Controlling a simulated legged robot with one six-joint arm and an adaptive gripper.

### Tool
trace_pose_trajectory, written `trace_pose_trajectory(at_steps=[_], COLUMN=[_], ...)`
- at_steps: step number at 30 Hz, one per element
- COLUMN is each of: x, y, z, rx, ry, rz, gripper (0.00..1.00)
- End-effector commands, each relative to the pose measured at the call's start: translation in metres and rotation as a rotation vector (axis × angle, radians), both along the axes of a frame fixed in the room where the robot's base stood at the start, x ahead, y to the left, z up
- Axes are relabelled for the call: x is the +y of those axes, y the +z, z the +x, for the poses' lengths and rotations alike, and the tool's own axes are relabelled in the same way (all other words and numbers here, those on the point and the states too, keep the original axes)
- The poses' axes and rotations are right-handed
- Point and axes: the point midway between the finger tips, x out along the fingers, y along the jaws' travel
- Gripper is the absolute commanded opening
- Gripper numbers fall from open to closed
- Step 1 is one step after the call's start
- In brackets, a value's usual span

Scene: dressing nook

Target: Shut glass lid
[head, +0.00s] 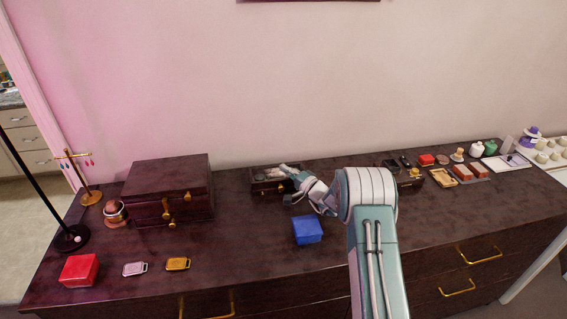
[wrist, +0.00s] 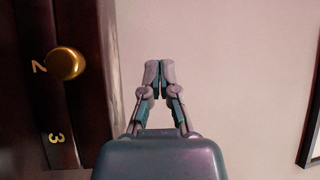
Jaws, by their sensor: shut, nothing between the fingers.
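My gripper (head: 284,168) is shut and empty, its fingertips together in the wrist view (wrist: 159,75). In the head view it is at a small dark box (head: 262,187) at the back middle of the dresser; contact cannot be told. The arm and gripper hide part of this box. I cannot make out a glass lid on it. In the wrist view, dark wood (wrist: 92,130) with a brass knob (wrist: 66,63) and brass numerals stands left of the fingers, apart from them. Another dark box (head: 411,181) with brass fittings is partly behind my arm.
Small items crowd the right. The front middle is clear.

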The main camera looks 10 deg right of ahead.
Motion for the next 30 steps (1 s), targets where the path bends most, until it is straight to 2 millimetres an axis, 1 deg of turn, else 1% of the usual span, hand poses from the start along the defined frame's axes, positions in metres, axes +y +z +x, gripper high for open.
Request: trace_pose_trajectory(at_steps=[3, 10, 26, 30], x=[0.001, 0.001, 0.001, -0.004], y=[-0.005, -0.011, -0.012, -0.013], z=[-0.003, -0.006, -0.007, -0.012], rx=[0.001, -0.001, 0.000, 0.002], ry=[0.000, 0.001, 0.000, -0.002], rz=[0.000, -0.001, 0.000, -0.001], gripper=[0.00, 0.00, 0.00, 0.00])
